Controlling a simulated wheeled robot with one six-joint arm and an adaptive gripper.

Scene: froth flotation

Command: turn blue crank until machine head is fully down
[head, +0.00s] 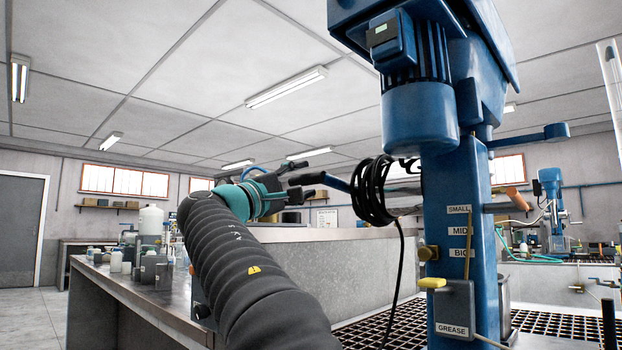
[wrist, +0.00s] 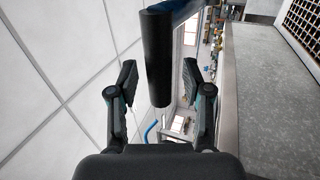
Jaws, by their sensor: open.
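The blue flotation machine stands at the right of the head view, with its machine head (head: 420,115) high on the blue column (head: 455,190). The crank's blue arm (head: 337,184) reaches left from behind coiled black cable and ends in a black handle (head: 308,178). My gripper (head: 309,172) is at this handle, with its fingers spread. In the wrist view, the black handle (wrist: 158,60) lies between the open fingers of my gripper (wrist: 159,80), with gaps on both sides. The crank's hub is hidden behind the cable and column.
Coiled black cable (head: 371,190) hangs beside the column, close to the crank arm. A bench (head: 140,295) with bottles and cups runs along the left. A dark grating (head: 375,330) lies around the machine's base. A second blue machine (head: 552,205) stands far right.

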